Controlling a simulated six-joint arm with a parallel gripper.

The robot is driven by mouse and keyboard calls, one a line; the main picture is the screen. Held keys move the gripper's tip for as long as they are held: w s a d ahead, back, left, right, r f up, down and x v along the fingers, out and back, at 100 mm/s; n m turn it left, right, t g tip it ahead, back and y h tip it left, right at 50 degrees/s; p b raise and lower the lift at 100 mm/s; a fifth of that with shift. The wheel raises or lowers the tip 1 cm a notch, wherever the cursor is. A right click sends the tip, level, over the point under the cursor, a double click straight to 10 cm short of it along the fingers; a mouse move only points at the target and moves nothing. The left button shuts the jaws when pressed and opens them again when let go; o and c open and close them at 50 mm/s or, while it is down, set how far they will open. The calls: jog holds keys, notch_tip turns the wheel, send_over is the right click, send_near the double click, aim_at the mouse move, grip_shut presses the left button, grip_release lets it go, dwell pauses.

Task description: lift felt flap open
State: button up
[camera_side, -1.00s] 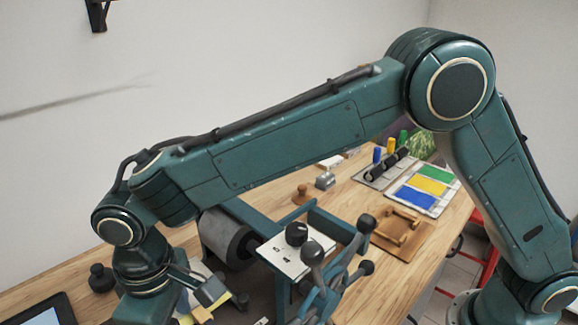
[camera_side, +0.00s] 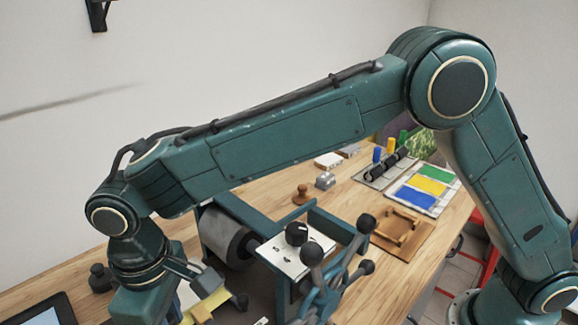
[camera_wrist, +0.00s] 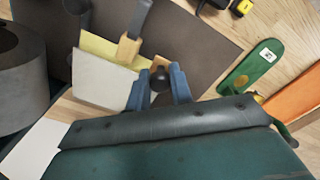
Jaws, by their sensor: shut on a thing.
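A dark brown sheet (camera_wrist: 195,35), which looks like felt, lies beyond the fingertips. A yellow piece (camera_wrist: 98,46) and a pale cream piece (camera_wrist: 100,84) are left of the fingers, with a wooden tab (camera_wrist: 128,48) over them. I cannot tell which of these is the flap, nor whether the knob is fixed to it.
A grey roller (camera_side: 228,240) in a teal frame and a white dial panel (camera_side: 297,260) stand close right of my wrist. A teal crank with black knobs (camera_side: 335,270) is farther right. A green strip (camera_wrist: 252,68) lies right of the fingers. A tablet (camera_side: 45,310) lies front left.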

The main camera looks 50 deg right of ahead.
jog(key=shift+w+r, duration=0.3)
jog(key=shift+r, duration=0.05)
jog(key=shift+w+d+r, duration=0.1)
jog(key=shift+w+r, duration=0.4)
jog(key=shift+r, duration=0.4)
jog(key=shift+w+r, duration=0.5)
jog(key=shift+r, duration=0.35)
jog(key=shift+w+r, duration=0.7)
